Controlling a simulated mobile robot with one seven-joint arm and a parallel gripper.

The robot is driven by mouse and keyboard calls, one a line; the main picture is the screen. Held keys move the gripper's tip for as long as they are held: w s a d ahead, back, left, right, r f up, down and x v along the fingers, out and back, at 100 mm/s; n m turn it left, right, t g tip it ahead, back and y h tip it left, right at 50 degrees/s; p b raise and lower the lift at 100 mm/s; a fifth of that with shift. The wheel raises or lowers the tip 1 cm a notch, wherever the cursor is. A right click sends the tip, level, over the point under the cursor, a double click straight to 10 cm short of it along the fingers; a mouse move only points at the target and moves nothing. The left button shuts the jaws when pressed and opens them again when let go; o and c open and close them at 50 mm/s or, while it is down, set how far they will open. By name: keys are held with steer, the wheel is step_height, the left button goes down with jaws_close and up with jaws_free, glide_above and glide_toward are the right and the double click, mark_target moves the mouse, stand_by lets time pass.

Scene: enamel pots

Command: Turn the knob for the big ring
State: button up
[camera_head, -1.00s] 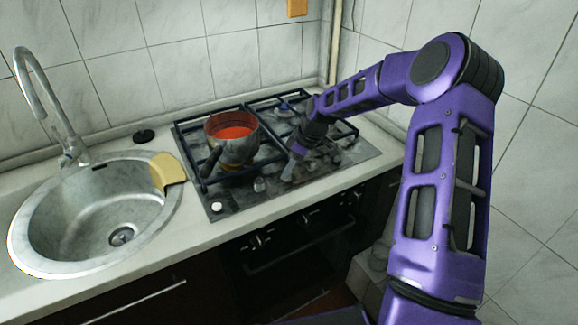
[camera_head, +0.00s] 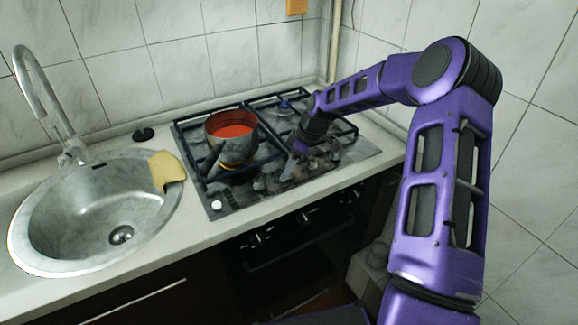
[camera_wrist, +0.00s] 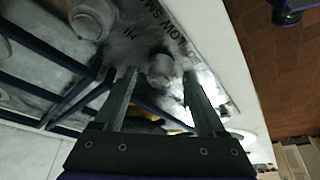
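The gas hob (camera_head: 352,158) has a row of grey knobs along its front edge, small and hard to tell apart in the head view. My gripper (camera_head: 291,166) points down and left over these knobs. In the wrist view my gripper (camera_wrist: 160,78) is open, with one finger on each side of a round grey knob (camera_wrist: 161,68). That knob sits between or just beyond the fingertips; contact cannot be told. Printed letters, including HI and LOW, run beside it. Another knob (camera_wrist: 93,18) is at the upper left. Which ring each knob serves cannot be told.
A tiled wall is close behind.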

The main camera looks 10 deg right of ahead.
steer(key=v, duration=1.7)
steer(key=shift+r, duration=0.25)
